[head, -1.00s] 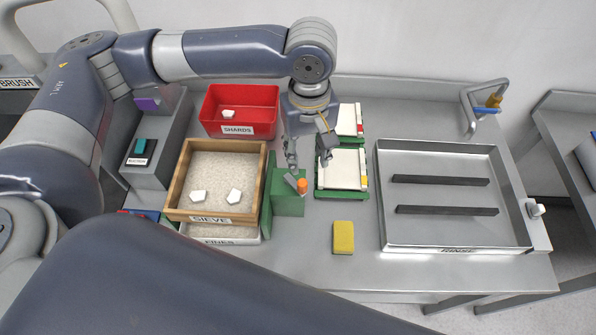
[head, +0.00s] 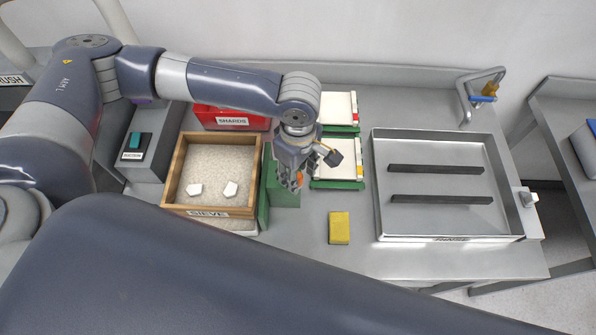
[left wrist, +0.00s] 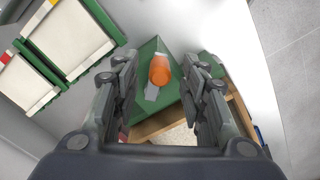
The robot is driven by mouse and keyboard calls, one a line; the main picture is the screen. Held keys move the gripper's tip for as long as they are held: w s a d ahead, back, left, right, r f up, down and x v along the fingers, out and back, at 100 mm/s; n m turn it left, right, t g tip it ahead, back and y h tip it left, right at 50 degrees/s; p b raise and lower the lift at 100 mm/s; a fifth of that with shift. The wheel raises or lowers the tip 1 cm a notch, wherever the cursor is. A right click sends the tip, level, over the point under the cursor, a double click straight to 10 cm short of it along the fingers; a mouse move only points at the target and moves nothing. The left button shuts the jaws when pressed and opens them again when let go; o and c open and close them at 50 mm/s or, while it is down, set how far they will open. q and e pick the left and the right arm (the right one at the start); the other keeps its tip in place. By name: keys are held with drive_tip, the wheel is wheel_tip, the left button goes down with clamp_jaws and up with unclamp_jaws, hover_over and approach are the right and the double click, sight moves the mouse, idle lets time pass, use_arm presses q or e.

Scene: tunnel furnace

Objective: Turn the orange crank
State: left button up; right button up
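The orange crank handle (head: 299,178) stands on a grey crank arm on the green block (head: 285,196), at the right side of the sieve. In the left wrist view the handle (left wrist: 160,70) appears between my left gripper's open fingers (left wrist: 158,72), with a visible gap on each side. In the head view my left gripper (head: 292,184) points down over the green block and partly hides the crank. The grey crank arm (left wrist: 152,92) shows below the handle in the left wrist view. My right gripper is not in view.
The wooden sieve (head: 211,213) holds two white shards on sand. A red shards bin (head: 232,123) is behind it. Green-framed trays (head: 338,184) stand close right of the gripper. A yellow sponge (head: 339,228) lies in front. A metal rinse tray (head: 436,239) is farther right.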

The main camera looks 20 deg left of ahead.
use_arm(q)
drive_tip(key=shift+f, duration=1.1)
clamp_jaws()
